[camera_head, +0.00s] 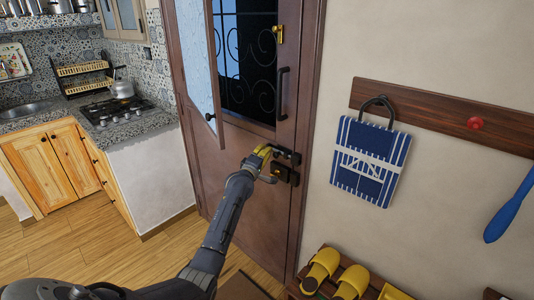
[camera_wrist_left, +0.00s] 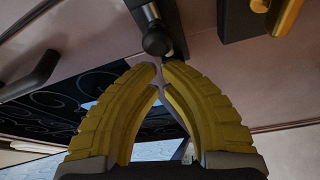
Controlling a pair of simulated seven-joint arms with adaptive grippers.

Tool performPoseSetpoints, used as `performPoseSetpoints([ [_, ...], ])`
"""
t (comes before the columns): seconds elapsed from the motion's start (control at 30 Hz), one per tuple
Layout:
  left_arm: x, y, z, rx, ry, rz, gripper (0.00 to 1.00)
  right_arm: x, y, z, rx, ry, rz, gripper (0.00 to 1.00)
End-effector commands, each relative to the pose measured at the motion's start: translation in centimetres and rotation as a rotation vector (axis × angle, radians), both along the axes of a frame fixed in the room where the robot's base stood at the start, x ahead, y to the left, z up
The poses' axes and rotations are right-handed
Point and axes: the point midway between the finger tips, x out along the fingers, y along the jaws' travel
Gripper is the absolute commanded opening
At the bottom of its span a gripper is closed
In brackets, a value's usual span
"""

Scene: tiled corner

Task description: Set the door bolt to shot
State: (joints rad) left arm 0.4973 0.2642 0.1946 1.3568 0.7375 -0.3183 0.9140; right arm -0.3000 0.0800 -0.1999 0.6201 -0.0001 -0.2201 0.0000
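The dark door bolt (camera_head: 288,156) is mounted at the right edge of the brown door (camera_head: 236,165). My left gripper (camera_head: 266,151), with yellow fingers, is at the bolt's left end and partly covers it. In the left wrist view the bolt's round black knob (camera_wrist_left: 157,40) is just beyond the yellow fingertips (camera_wrist_left: 160,68). The tips nearly meet, with only a narrow gap and nothing visible held between them. Whether they touch the knob cannot be told. My right gripper is in neither view.
A dark lock (camera_head: 286,175) with brass parts sits just below the bolt. A black pull handle (camera_head: 282,90) and a brass latch (camera_head: 278,34) are above it. An open window pane (camera_head: 202,75) juts out at left. A striped bag (camera_head: 371,160) hangs at right above yellow shoes (camera_head: 321,269).

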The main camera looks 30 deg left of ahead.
Motion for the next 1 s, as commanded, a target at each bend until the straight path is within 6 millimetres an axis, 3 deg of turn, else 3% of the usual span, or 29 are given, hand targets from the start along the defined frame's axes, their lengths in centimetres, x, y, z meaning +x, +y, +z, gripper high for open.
performPoseSetpoints([
  [0.27,0.5,3.4,0.9,0.003,-0.001,0.004,0.00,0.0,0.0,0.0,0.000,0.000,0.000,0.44],
  [0.8,-6.8,2.2,0.2,0.001,0.000,0.002,0.00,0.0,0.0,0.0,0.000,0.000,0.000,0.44],
  [1.0,-8.6,1.9,0.0,0.000,-0.001,0.002,0.00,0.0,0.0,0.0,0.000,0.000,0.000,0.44],
])
